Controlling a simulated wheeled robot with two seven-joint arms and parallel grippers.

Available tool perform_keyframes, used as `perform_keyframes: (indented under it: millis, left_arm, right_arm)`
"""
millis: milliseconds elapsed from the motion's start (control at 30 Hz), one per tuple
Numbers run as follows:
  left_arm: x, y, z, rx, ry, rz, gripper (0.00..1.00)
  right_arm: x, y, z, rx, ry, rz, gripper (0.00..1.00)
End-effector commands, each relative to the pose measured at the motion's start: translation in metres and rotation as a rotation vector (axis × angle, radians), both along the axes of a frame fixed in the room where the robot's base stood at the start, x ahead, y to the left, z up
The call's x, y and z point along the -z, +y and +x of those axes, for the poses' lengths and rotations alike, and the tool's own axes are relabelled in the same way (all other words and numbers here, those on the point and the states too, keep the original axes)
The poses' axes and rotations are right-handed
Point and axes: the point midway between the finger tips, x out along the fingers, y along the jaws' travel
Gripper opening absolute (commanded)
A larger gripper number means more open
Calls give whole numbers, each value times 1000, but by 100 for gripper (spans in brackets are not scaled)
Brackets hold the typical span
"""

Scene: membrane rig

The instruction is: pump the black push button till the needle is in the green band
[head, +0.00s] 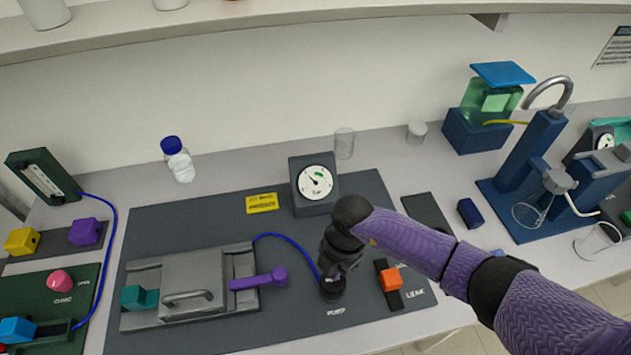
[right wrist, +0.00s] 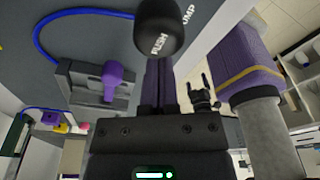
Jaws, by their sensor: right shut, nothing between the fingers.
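The black push button (right wrist: 160,30), marked PUSH, shows large in the right wrist view. In the head view it is mostly hidden under my right gripper (head: 333,275), by the PUMP label. My right gripper points down at the button with its fingers (right wrist: 160,72) shut and nothing between them. The fingertips are at the button; I cannot tell whether they touch it. The gauge (head: 315,184) has a white dial with a short green band at the upper right. Its thin needle seems to point up and left, outside the green. My left gripper is not in view.
A blue tube runs from the pump to a grey clamped block (head: 190,285) with a purple lever (head: 258,280). An orange LEAK knob (head: 390,279) sits close right of my gripper. A yellow label (head: 262,203) lies left of the gauge. A bottle (head: 178,160) stands behind.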

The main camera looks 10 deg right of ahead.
Motion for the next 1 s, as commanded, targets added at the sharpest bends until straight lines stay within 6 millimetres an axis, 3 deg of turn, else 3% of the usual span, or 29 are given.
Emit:
perform_keyframes:
  millis: [600,1000]
  left_arm:
    - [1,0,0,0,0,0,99]
    - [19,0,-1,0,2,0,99]
  right_arm:
    - [1,0,0,0,0,0,0]
    - [24,0,0,0,0,0,0]
